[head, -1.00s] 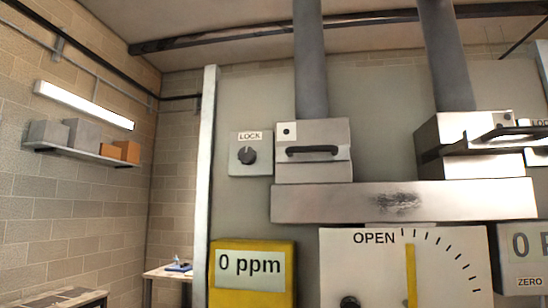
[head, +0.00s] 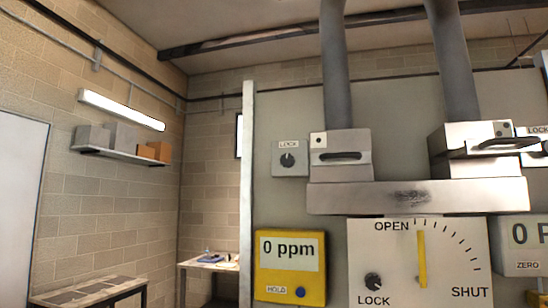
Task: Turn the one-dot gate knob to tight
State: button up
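The one-dot gate (head: 341,157) is a grey metal box with a slotted dark handle and a white tag with one black dot. It stands on the left of a wide metal duct, below a grey pipe. Beside it on the left, a small grey plate carries a dark round knob (head: 288,160) under a LOCK label. The knob's exact pointing is too small to tell. My gripper is not in view, and nothing is seen touching the knob.
A second gate (head: 472,150) stands right, its handle plate sticking out. Below are a yellow meter (head: 290,268) reading 0 ppm and a white dial panel (head: 455,262) with a yellow pointer near OPEN and another LOCK knob (head: 373,282). A bench (head: 95,292) stands left.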

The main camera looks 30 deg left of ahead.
aim_at(287, 160)
jog(key=u, duration=1.15)
